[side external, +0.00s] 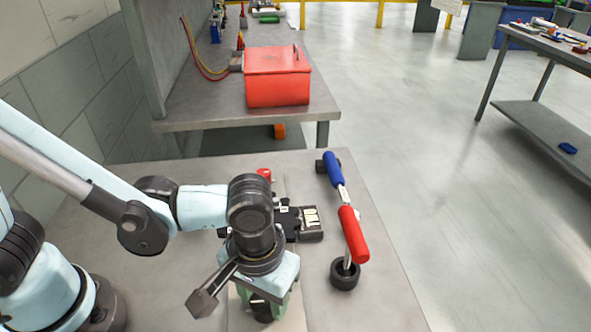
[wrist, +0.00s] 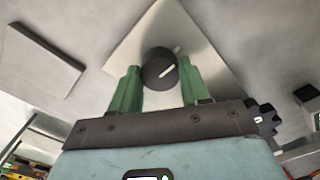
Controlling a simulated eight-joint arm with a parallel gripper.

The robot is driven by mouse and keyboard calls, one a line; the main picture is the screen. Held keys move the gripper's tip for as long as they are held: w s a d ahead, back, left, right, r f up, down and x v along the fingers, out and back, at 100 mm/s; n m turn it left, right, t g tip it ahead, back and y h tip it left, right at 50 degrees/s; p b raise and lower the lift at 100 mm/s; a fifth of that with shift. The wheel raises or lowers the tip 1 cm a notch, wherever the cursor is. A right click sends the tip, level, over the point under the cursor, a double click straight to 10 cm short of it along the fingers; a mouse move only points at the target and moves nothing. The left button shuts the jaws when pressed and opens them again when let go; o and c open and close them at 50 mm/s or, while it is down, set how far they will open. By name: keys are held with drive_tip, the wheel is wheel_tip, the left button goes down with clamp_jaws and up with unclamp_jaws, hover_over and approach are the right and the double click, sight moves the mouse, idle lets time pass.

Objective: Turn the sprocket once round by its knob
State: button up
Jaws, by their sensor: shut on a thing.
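My gripper (wrist: 158,75) points down with its green fingers on either side of a round black knob (wrist: 157,66), shut on it. The knob has a white pointer line and sits over a pale square plate (wrist: 205,40). In the side external view my gripper (side external: 262,308) is low over the near part of the table and mostly hides the knob. A dark toothed edge, possibly a sprocket (wrist: 264,117), shows at the right of the wrist view. I cannot tell whether it is joined to the knob.
Beyond my gripper lies a black block with pale markings (side external: 306,220). To its right is a tool with blue (side external: 333,169) and red (side external: 353,235) grips, between black rollers (side external: 345,274). A red box (side external: 277,80) stands on the farther bench. The table's right front is clear.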

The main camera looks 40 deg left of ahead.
sight(264, 301)
drive_tip(key=o, duration=1.1)
drive_tip(key=shift+c, duration=0.2)
wheel_tip(264, 301, up, 12)
idle(0.4)
drive_tip(key=w+a+t, duration=0.1)
drive_tip(key=w+a, duration=0.1)
drive_tip(key=a, duration=0.1)
drive_tip(key=w+a+t, duration=0.1)
drive_tip(key=a, duration=0.3)
drive_tip(key=w+a+m+t+h, duration=0.1)
drive_tip(key=w+a, duration=0.1)
drive_tip(key=a, duration=0.2)
drive_tip(key=shift+w+f, duration=0.25)
drive_tip(key=shift+w, duration=0.1)
drive_tip(key=w+a+m+t+y, duration=0.1)
drive_tip(key=a+t, duration=0.3)
drive_tip(key=a, duration=0.6)
drive_tip(key=shift+w+a+f, duration=0.25)
drive_tip(key=shift+w+a, duration=0.05)
drive_tip(key=shift+w, duration=0.05)
